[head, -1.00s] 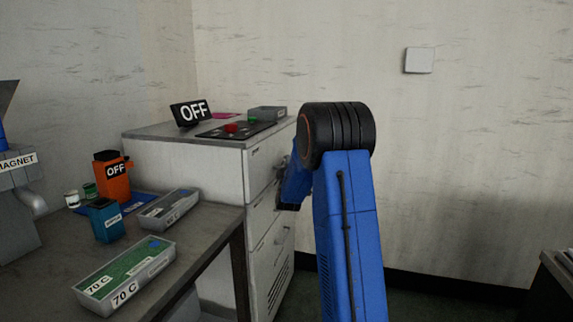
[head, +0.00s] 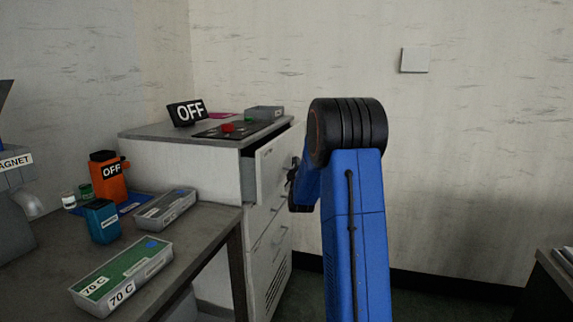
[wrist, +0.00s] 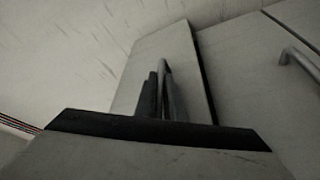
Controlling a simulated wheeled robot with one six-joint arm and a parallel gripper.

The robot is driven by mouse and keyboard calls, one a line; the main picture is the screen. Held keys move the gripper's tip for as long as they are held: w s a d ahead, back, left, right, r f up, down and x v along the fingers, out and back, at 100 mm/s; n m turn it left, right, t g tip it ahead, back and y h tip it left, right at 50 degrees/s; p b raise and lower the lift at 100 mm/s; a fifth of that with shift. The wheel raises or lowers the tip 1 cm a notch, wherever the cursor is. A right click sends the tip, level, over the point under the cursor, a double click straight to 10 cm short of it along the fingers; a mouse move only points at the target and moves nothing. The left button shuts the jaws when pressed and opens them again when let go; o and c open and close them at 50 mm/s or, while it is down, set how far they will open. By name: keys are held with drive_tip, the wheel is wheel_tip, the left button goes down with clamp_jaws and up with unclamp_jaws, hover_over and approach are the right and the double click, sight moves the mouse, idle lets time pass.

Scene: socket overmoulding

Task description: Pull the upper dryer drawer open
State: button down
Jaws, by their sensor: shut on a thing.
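The dryer (head: 185,160) is a pale grey cabinet with an OFF sign on top, left of centre in the head view. Its upper drawer (head: 273,163) stands partly out, with a dark gap behind its front. My gripper (head: 294,176) is at the drawer front, mostly hidden by my blue arm in the head view. In the wrist view my gripper (wrist: 160,98) is shut on the upper drawer handle (wrist: 164,70), with a finger on either side of the bar. The drawer front (wrist: 190,62) fills the middle of that view.
Lower drawers (head: 268,245) are closed; a lower handle (wrist: 300,62) shows in the wrist view. A table (head: 205,235) stands left, bearing a green-filled tray (head: 122,275), a grey tray (head: 165,210), an orange container (head: 110,180) and a blue cup (head: 102,222). Floor to the right looks free.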

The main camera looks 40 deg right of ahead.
drive_tip(key=s+d, duration=1.3)
drive_tip(key=s, duration=0.3)
drive_tip(key=shift+s, duration=0.3)
drive_tip(key=shift+f, duration=0.1)
drive_tip(key=c, duration=2.1)
unclamp_jaws()
drive_tip(key=shift+a, duration=0.1)
drive_tip(key=v, duration=1.7)
drive_tip(key=shift+s+a, duration=0.1)
drive_tip(key=shift+s, duration=0.05)
